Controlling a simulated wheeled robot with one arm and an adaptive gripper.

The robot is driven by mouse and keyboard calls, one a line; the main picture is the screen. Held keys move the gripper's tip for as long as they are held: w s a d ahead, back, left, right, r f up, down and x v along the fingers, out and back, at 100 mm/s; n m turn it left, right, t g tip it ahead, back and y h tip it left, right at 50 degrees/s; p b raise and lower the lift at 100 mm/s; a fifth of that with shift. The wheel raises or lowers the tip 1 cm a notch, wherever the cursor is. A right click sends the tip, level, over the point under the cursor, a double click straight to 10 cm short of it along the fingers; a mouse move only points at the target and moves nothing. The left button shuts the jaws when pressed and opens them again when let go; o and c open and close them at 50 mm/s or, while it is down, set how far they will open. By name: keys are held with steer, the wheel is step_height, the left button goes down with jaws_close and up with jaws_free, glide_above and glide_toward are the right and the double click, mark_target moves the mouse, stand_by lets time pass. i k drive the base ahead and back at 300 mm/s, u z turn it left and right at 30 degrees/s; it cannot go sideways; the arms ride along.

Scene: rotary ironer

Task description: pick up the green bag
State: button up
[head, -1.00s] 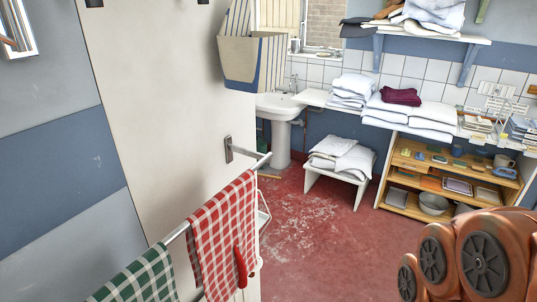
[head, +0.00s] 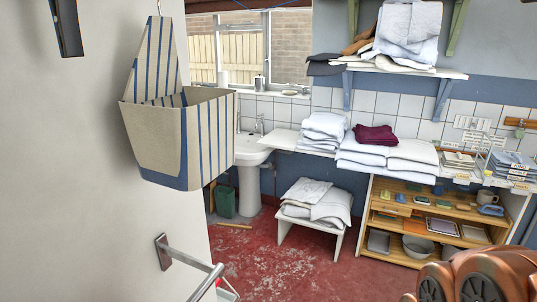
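A dark green upright object (head: 224,200) stands on the red floor at the back, left of the sink pedestal. It is small in the head view, and I cannot tell whether it is the green bag. No other clear green bag shows. My gripper is out of view; only orange-brown parts of my arm show at the bottom right corner.
A striped cloth holder (head: 155,138) hangs on the near white panel, above a metal rail (head: 200,284). A white stool (head: 312,226) bears folded linen. A wooden shelf unit (head: 375,221) stands at the right. Red floor (head: 265,262) between is clear.

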mark_target(225, 196)
steer(key=i, duration=3.85)
steer(key=u, duration=2.35)
steer(key=i, duration=2.75)
steer(key=z, duration=1.85)
